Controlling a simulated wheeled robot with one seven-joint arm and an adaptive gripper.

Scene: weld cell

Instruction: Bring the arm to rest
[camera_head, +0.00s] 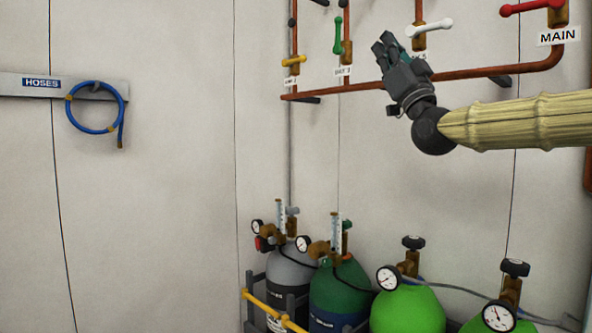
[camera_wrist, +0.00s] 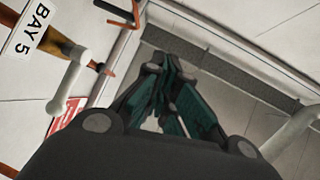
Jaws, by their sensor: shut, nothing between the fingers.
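My gripper (camera_head: 384,45) is raised in front of the copper pipework on the back wall in the head view, at the end of my arm coming in from the right. Its fingers point up and to the left. In the wrist view my gripper (camera_wrist: 160,70) is shut and holds nothing. The white valve handle (camera_head: 430,27) is just right of the fingers in the head view. In the wrist view a white handle (camera_wrist: 68,85) beside the BAY 5 label (camera_wrist: 28,28) is on the left, apart from the fingers.
Copper pipe (camera_head: 470,73) runs along the wall, with a yellow valve (camera_head: 293,62), a green valve (camera_head: 338,35) and a red valve (camera_head: 530,7). Several gas cylinders (camera_head: 405,310) stand below. A blue hose (camera_head: 70,115) hangs on the left wall. The space at centre left is clear.

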